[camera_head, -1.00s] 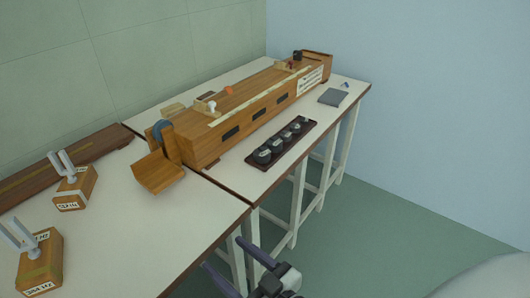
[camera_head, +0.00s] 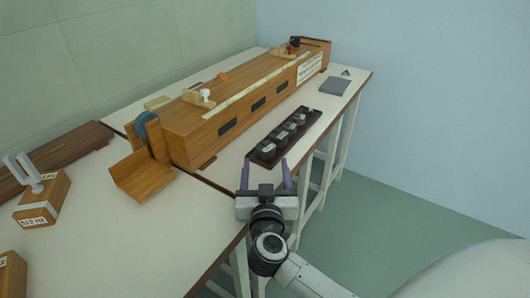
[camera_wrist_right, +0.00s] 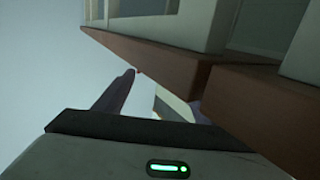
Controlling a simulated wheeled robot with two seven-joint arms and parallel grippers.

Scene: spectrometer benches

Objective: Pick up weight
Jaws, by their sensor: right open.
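Several dark weights (camera_head: 290,130) stand in a row in a dark tray (camera_head: 261,162) near the front edge of the far bench. My right gripper (camera_head: 265,172) is open and empty, at the near end of the tray, with its two fingers pointing toward the weights. It looks apart from them; its exact height is hard to tell. In the right wrist view the fingers (camera_wrist_right: 158,98) show in part beside a brown bench edge (camera_wrist_right: 165,60), and no weight can be made out there. My left gripper is not in view.
A long wooden instrument (camera_head: 235,110) lies behind the tray. A grey flat object (camera_head: 335,87) lies at the far right. Bench edges run close to my right arm.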

